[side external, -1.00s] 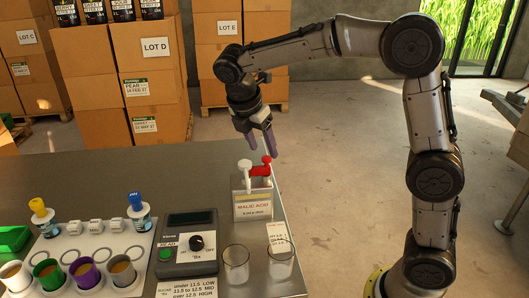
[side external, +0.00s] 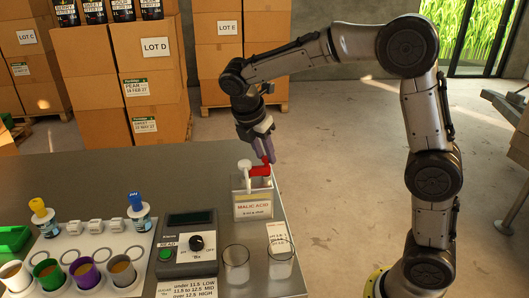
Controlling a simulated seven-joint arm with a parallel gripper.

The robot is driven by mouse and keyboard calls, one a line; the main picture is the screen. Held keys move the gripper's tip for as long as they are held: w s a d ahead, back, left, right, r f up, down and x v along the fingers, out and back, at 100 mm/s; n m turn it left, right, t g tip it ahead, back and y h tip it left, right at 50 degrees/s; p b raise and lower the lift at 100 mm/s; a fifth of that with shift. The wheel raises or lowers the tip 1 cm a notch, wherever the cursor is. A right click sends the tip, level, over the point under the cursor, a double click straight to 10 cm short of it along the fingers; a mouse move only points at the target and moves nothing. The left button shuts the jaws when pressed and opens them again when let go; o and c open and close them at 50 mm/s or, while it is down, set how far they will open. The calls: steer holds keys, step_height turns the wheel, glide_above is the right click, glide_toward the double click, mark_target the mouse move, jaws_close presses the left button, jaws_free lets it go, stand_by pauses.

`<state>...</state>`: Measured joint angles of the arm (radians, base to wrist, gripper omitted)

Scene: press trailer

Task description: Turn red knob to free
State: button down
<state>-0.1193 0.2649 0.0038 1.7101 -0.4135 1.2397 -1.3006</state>
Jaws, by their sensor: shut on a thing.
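The red knob (side external: 260,170) is a red lever-shaped piece on top of the malic acid dispenser (side external: 253,207), beside a white upright post (side external: 244,166). My gripper (side external: 266,158) points down from above and is shut on the upright right end of the red knob. The fingertips hide part of that end. The dispenser stands upright near the right edge of the grey table.
Two clear cups (side external: 236,265) stand in front of the dispenser. A dark meter (side external: 189,240) with a black dial is to the left. A white rack (side external: 90,255) with several colored cups is farther left. Stacked cartons (side external: 150,100) stand behind the table.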

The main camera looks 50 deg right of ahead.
steer(key=shift+m, duration=0.3)
steer(key=m, duration=0.1)
steer(key=m+g, duration=0.1)
steer(key=m, duration=0.1)
steer(key=shift+w+m+g, duration=0.25)
steer(key=shift+m+g, duration=0.05)
steer(key=shift+m, duration=0.1)
steer(key=m, duration=0.2)
steer(key=m+g+y, duration=0.1)
steer(key=m, duration=0.1)
steer(key=shift+w+d+m+g, duration=0.1)
steer(key=shift+m+g, duration=0.2)
steer(key=m, duration=0.2)
steer(key=m+y, duration=0.1)
steer(key=m, duration=0.1)
steer(key=shift+w+d+g+y, duration=0.1)
steer(key=shift+d+g+y, duration=0.05)
steer(key=shift+g+y, duration=0.2)
steer(key=m+y, duration=0.1)
steer(key=m, duration=0.3)
steer(key=shift+d+m+g+y, duration=0.15)
steer(key=shift+m+g+y, duration=0.1)
steer(key=shift+m+y, duration=0.1)
steer(key=shift+m, duration=0.25)
steer(key=c, duration=0.6)
jaws_free()
